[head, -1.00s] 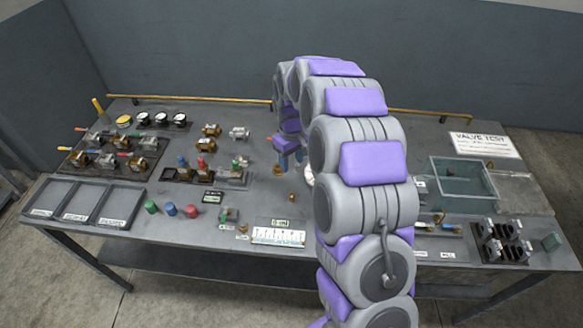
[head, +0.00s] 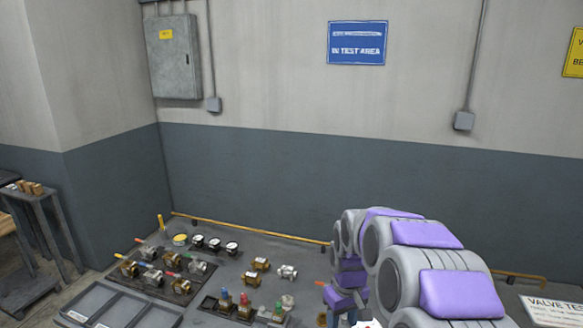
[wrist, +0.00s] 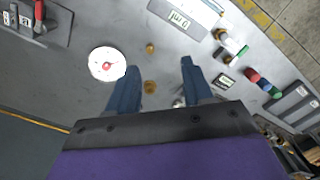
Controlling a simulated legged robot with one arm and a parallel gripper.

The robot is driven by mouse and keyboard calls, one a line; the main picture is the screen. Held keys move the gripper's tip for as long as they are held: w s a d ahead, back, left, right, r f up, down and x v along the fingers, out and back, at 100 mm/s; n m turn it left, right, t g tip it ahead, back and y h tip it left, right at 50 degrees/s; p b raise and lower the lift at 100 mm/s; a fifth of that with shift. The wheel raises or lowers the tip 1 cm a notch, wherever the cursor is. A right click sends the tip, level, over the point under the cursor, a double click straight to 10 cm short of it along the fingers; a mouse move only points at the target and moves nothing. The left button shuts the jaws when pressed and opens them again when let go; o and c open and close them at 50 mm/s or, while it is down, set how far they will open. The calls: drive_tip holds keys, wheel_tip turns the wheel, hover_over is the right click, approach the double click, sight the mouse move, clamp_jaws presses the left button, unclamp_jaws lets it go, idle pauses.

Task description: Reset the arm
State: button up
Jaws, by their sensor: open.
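My arm arches over the right part of the grey workbench (head: 255,245) in the head view, with its purple pads up. My gripper (wrist: 160,64) hangs down over the bench top; its two blue fingers are spread apart, with nothing held between them. A small brass piece (wrist: 150,87) lies on the bench below, showing between the fingers, and another brass piece (wrist: 150,48) lies just beyond the fingertips. A round white gauge with a red centre (wrist: 107,64) lies beside the left finger. In the head view the fingertips are mostly cut off by the lower edge.
Several valves sit on a dark tray (head: 182,290) at the left. Black-and-white gauges (head: 214,243) stand behind. Brass valves (head: 260,264) are near the middle. A yellow rail (head: 255,231) runs along the back edge, before the wall. Coloured cylinders (wrist: 262,83) show in the wrist view.

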drive_tip(key=s+r+m, duration=0.2)
drive_tip(key=s+r, duration=0.1)
drive_tip(key=s, duration=1.5)
drive_tip(key=s+r+m+g, duration=0.1)
drive_tip(key=s+r+m, duration=0.1)
drive_tip(key=s, duration=1.6)
drive_tip(key=shift+d+r+m, duration=0.3)
drive_tip(key=shift+d+r, duration=0.15)
drive_tip(key=shift+r, duration=0.45)
